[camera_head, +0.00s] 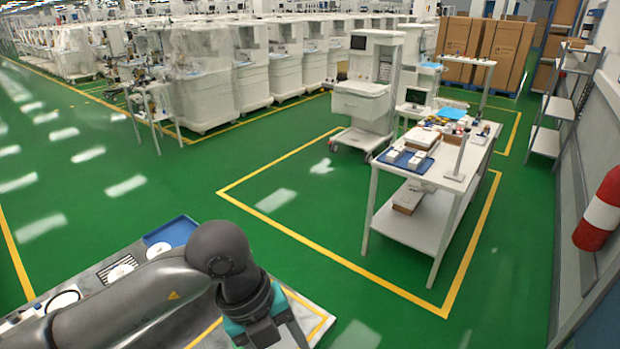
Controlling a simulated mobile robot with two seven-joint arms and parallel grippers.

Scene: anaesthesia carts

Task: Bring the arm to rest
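My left arm comes in from the lower left and bends downward at a dark round joint. My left gripper (275,338) is at the bottom edge of the head view, below a teal band. Its fingertips are cut off by the frame, so I cannot see if it is open or holds anything. It is over or just in front of a grey surface (318,302) with a yellow line. My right gripper is not in view.
A blue tray (172,231) and several small items lie on the grey surface at lower left. A white workbench (455,178) with parts stands at right, a white cart (362,104) behind it. A red-and-white cylinder (602,214) is at far right. Green floor between is clear.

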